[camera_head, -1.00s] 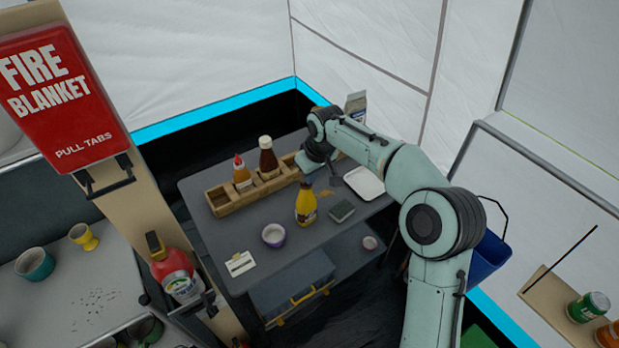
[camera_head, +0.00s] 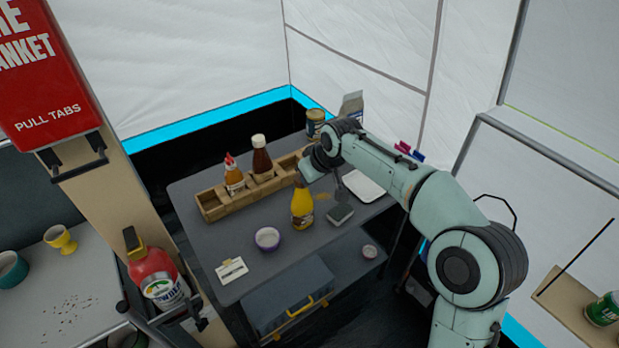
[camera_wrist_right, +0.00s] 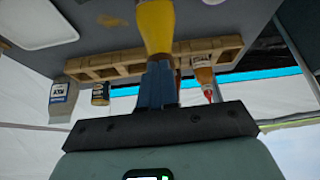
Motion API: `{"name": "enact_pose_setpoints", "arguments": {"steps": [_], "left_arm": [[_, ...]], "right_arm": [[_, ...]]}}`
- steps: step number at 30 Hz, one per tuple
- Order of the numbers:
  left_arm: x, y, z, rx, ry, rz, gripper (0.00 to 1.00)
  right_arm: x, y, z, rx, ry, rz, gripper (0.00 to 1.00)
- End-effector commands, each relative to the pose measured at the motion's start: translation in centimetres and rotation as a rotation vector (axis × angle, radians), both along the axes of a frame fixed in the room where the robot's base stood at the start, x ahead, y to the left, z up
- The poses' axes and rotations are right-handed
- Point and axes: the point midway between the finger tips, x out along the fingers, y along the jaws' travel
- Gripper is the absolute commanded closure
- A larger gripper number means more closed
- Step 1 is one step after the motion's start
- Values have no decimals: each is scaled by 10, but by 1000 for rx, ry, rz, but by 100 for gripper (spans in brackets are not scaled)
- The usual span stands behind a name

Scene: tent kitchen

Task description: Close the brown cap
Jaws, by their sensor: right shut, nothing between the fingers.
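A yellow bottle (camera_head: 302,207) stands upright on the grey table (camera_head: 205,265). Its top is just under my right gripper (camera_head: 301,177). In the right wrist view the yellow bottle (camera_wrist_right: 155,25) appears upside down, and my right gripper's fingers (camera_wrist_right: 158,75) are together in front of its top. The fingers are shut and hold nothing. They hide the cap area, so I cannot tell the cap's state or whether the fingers touch it. My left gripper is not in view.
A wooden crate (camera_head: 213,209) behind the bottle holds a red-capped bottle (camera_head: 233,176) and a dark brown bottle (camera_head: 262,160). A purple-rimmed bowl (camera_head: 267,239) and a white card (camera_head: 232,269) lie left. A white tray (camera_head: 364,185) and a grey sponge-like block (camera_head: 340,216) are right.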

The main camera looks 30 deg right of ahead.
Motion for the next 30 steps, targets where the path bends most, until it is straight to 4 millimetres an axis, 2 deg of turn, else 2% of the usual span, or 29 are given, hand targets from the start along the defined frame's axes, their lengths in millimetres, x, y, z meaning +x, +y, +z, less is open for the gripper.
{"name": "enact_pose_setpoints", "arguments": {"steps": [17,23,30], "left_arm": [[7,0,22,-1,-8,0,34],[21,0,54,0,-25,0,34],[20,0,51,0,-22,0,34]], "right_arm": [[1,1,25,0,0,0,100],[4,2,62,0,-4,1,100],[-23,-1,107,0,-5,0,100]]}}
